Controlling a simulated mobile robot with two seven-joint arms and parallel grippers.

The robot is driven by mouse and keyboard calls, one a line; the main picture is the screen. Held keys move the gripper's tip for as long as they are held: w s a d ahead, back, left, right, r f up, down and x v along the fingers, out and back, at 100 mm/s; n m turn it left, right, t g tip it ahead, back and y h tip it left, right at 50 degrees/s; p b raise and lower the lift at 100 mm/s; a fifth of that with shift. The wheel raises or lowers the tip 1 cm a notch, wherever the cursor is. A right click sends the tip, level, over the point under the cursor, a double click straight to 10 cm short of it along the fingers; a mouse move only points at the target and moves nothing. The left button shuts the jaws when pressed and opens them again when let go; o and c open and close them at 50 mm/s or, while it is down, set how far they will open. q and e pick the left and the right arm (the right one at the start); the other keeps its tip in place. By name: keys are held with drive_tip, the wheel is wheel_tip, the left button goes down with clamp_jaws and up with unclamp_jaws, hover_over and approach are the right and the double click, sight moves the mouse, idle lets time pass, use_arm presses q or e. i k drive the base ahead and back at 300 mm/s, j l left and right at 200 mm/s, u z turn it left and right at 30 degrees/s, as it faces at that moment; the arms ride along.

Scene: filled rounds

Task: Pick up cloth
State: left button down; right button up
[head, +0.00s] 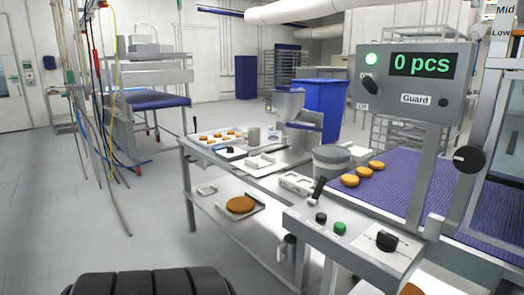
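I cannot make out a cloth for certain in the head view. A steel table (188,150) stands in the middle, with small trays and containers on top and a lower shelf. A white tray (200,139) with several small round brown pieces lies at its far left end. Pale flat items (262,164) lie nearer the middle of the top; they are too small to identify surely. Neither of my grippers shows. A dark ribbed shape at the bottom edge may be part of my own body.
A conveyor with a purple belt (420,195) carries several golden rounds at right. A control panel (400,85) reading "0 pcs" stands above it. A blue bin (322,108) stands behind the table. Hanging cables (98,120) are at left. Grey floor between is open.

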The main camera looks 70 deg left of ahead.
sight(221, 146)
drive_tip(key=u, duration=2.55)
drive_tip(key=i+j+z, duration=0.1)
drive_tip(key=i, duration=0.35)
drive_tip(key=i+j, duration=0.25)
drive_tip(key=i, duration=0.25)
drive_tip(key=i+j+z, duration=0.15)
drive_tip(key=i, duration=0.3)
drive_tip(key=i+j, duration=0.3)
drive_tip(key=i, duration=0.15)
drive_tip(key=i+j+z, duration=0.3)
drive_tip(key=i, duration=0.2)
drive_tip(key=i+j+z, duration=0.45)
drive_tip(key=z, duration=2.55)
